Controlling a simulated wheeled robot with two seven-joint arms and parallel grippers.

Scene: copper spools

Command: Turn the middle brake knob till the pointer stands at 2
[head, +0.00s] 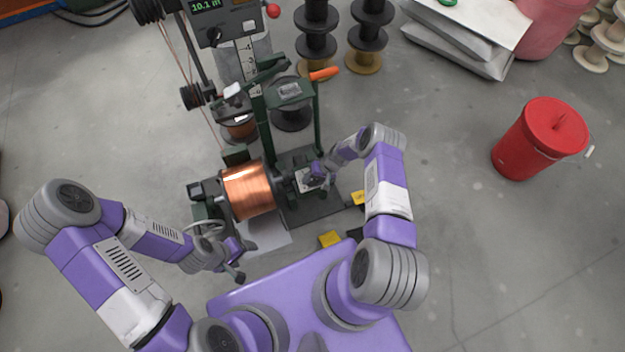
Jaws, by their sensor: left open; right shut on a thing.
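A copper-wound spool (248,190) sits on the green winding stand. Just right of it is a small white dial plate (302,183). My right gripper (312,181) reaches in from the right to this plate and is shut on a brake knob there. The gripper hides the knob, and the pointer and numbers are too small to read. I cannot tell how the other brake knobs stand. My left gripper (238,264) is open and empty, low in front of the spool, beside a handwheel (203,228).
A green frame with an orange-handled lever (324,73) stands behind the dial. A counter box (222,20) stands at the back. Black spools (316,45) are behind, and a red bucket (540,140) stands right. Yellow blocks (330,239) lie in front.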

